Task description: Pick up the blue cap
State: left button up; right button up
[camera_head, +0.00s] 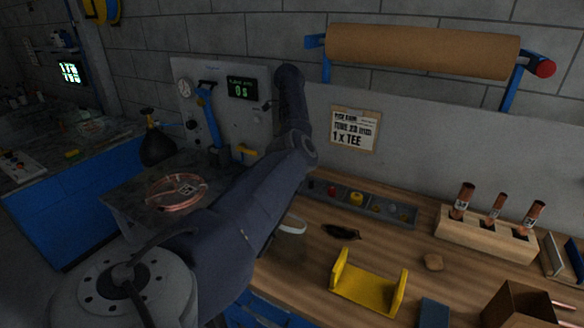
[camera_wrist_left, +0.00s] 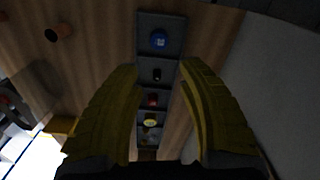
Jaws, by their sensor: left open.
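The blue cap (camera_wrist_left: 159,39) sits in the far end compartment of the dark parts tray (camera_wrist_left: 148,20) in the left wrist view. In the head view my arm hides that end of the tray (camera_head: 385,209). My left gripper (camera_wrist_left: 158,72) is open, its two yellow fingers either side of the tray's line in the wrist view. The blue cap shows beyond the fingertips, apart from them, and nothing is held. In the head view the gripper is hidden behind my arm. My right gripper is in neither view.
The tray also holds a black part (camera_wrist_left: 156,74), a red cap (camera_head: 331,190) and a yellow cap (camera_head: 357,198). A yellow cradle (camera_head: 367,287), a wooden block with copper tubes (camera_head: 485,235) and a brown box (camera_head: 520,306) stand on the bench. A grey panel stands behind.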

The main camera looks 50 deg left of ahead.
pick_arm(q)
notch_tip(320, 180, down, 15)
jog(key=shift+s+r, duration=0.15)
dwell(0.6)
jog(key=c, duration=0.5)
